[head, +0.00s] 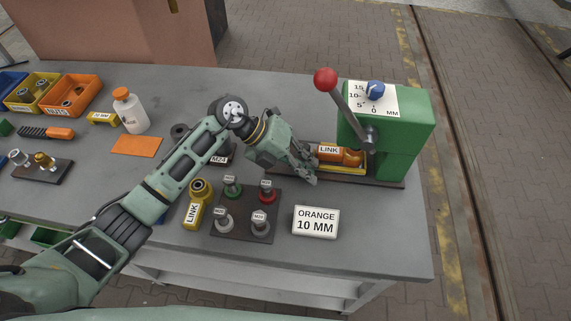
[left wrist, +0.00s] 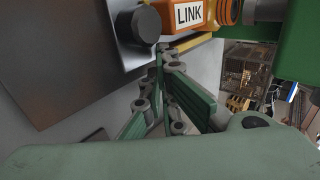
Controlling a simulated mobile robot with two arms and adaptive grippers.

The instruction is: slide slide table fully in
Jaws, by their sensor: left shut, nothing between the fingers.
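The green press (head: 412,130) stands at the right end of the bench on a dark base plate (head: 392,183). An orange part labelled LINK (head: 330,152) lies on what looks like the yellow-edged slide table (head: 352,171) under the press. It also shows at the top of the left wrist view (left wrist: 188,15), beside a dark round knob (left wrist: 142,26). My left gripper (head: 313,181) is shut and empty, just left of the link and low by the slide table's outer end. I cannot tell whether the fingertips touch it. My right gripper is out of view.
The press has a red-knobbed lever (head: 325,80) and a blue dial (head: 375,88). A rack of pins (head: 243,228), a yellow link (head: 196,205) and a sign reading ORANGE 10 MM (head: 316,221) lie in front. The front right bench corner is clear.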

